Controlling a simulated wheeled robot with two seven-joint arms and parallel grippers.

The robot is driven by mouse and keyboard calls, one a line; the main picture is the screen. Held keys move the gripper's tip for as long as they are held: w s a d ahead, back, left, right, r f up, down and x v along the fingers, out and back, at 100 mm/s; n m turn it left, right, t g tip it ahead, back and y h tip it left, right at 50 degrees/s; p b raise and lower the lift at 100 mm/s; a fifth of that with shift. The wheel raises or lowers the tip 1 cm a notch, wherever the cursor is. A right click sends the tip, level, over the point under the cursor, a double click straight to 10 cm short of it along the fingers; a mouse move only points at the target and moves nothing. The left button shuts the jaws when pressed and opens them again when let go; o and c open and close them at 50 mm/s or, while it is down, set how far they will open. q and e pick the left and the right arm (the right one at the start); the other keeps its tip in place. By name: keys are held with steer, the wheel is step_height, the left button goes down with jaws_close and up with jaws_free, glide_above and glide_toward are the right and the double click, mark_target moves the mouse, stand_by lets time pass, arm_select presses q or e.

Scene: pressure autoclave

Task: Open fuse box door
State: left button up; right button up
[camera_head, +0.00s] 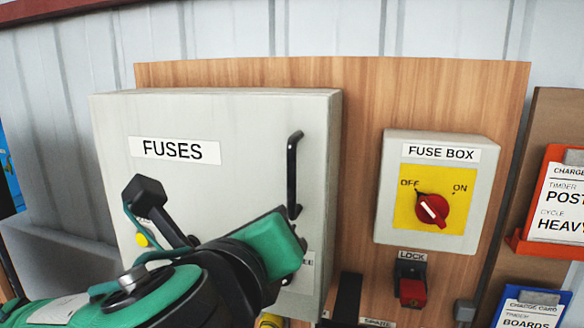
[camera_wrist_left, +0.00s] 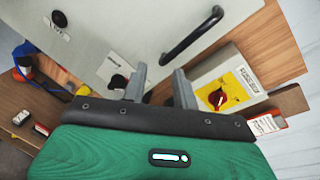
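The grey fuse cabinet labelled FUSES (camera_head: 240,120) is mounted on a wooden board, and its door looks shut. A black vertical bar handle (camera_head: 292,175) sits near the door's right edge; it also shows in the left wrist view (camera_wrist_left: 191,34). My left gripper (camera_wrist_left: 160,82) is open, with its two grey fingers apart and nothing seen between them. The handle lies beyond the fingertips, not between them. In the head view my left wrist covers the door's lower part, and the fingertips are hidden. My right gripper is in neither view.
A grey box labelled FUSE BOX (camera_head: 390,190) with a red rotary knob (camera_head: 432,210) on a yellow plate is right of the cabinet. The knob seems turned toward OFF. A red lock piece (camera_head: 412,292) hangs below. Card holders (camera_head: 522,243) stand at the far right.

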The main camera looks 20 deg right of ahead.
mark_target(291, 170)
arm_select(q)
steer(key=s+r+m+t, duration=0.2)
steer(key=s+r+m, duration=0.2)
steer(key=s+m, duration=0.15)
steer(key=p+x, duration=0.1)
steer(key=x, duration=0.3)
steer(key=p+x, duration=0.2)
steer(key=x, duration=0.2)
steer(key=r+p+x, duration=0.1)
steer(key=p+x, duration=0.1)
steer(key=x, duration=0.3)
steer(key=shift+d, duration=0.1)
steer(key=shift+p+x, duration=0.45)
steer(key=shift+x, duration=0.35)
steer(key=shift+f, duration=0.2)
steer(key=shift+c, duration=0.4)
jaws_close()
